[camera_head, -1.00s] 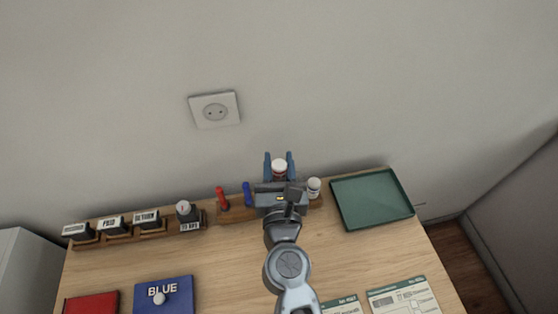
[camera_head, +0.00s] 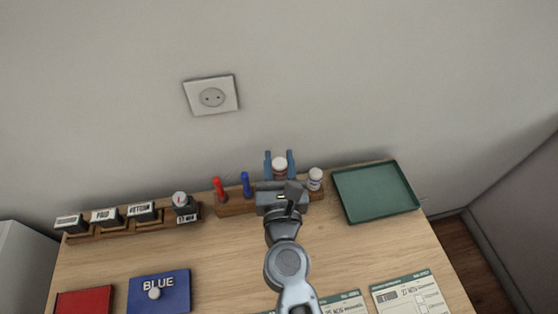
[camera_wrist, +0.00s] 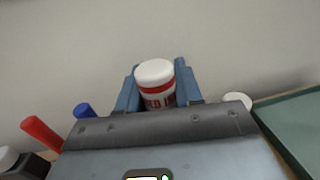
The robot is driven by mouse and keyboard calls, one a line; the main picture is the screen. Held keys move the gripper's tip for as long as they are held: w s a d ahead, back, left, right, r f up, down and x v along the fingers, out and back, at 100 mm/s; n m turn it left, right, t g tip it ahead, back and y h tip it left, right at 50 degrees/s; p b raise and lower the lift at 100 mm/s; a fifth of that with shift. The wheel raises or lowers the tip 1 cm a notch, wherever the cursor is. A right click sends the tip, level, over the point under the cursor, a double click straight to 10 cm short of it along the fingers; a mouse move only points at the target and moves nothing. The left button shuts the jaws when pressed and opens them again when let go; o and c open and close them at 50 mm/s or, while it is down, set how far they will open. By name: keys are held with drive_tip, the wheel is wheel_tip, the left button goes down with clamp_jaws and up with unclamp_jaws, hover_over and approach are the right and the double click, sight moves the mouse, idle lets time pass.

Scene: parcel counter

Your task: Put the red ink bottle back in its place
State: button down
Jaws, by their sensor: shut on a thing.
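The red ink bottle (camera_wrist: 157,88) has a white cap and a red label with partly readable lettering. It stands upright between the blue fingers of my gripper (camera_head: 279,166), which is shut on it. In the head view the bottle (camera_head: 279,164) shows above the wooden rack (camera_head: 236,208) at the back of the counter. My gripper hides the rack below it, so I cannot tell whether the bottle's base touches the rack. A second white-capped bottle (camera_head: 315,179) stands at the rack's right end.
A red marker (camera_head: 220,190) and a blue marker (camera_head: 246,185) stand in the rack left of my gripper. A green tray (camera_head: 376,192) lies to the right. Several stamps (camera_head: 106,217) sit in a holder at left. Ink pads and forms lie in front.

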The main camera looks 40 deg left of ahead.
drive_tip(key=shift+f, duration=0.2)
drive_tip(key=shift+f+b, duration=0.35)
drive_tip(key=shift+b, duration=0.2)
drive_tip(key=shift+f+b, duration=2.35)
drive_tip(key=c, duration=0.9)
unclamp_jaws()
drive_tip(key=shift+c, duration=0.2)
drive_tip(key=shift+v, duration=2.6)
